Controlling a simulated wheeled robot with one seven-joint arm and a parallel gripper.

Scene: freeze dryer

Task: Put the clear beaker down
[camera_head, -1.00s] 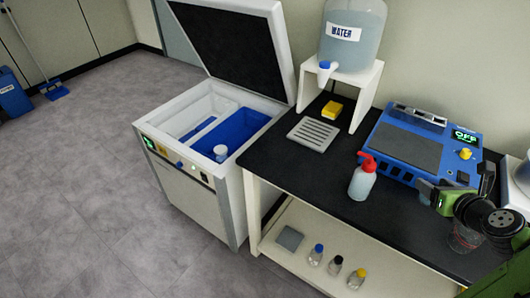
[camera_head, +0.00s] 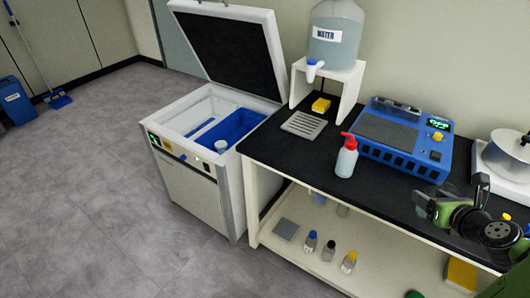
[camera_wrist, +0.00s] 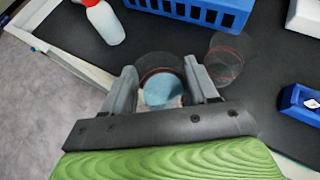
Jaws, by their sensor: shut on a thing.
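The clear beaker (camera_wrist: 160,66) sits between the two fingers of my gripper (camera_wrist: 163,88) in the wrist view. A dark rim and a pale blue round area show within it. My gripper is shut on it, over the black bench top (camera_wrist: 75,38). In the head view my gripper (camera_head: 425,203) is at the right, near the bench's front edge; the held beaker cannot be made out there. Whether its base touches the bench cannot be told. A second clear beaker (camera_wrist: 226,62) with a reddish line stands just right of my gripper in the wrist view.
A red-capped wash bottle (camera_head: 346,158) and a blue OFF-display device (camera_head: 404,138) stand behind my gripper. A white-based machine (camera_head: 502,158) is at the right. Several bottles, including a blue-capped one (camera_head: 310,243), stand on the lower shelf. A blue object (camera_wrist: 302,103) lies right.

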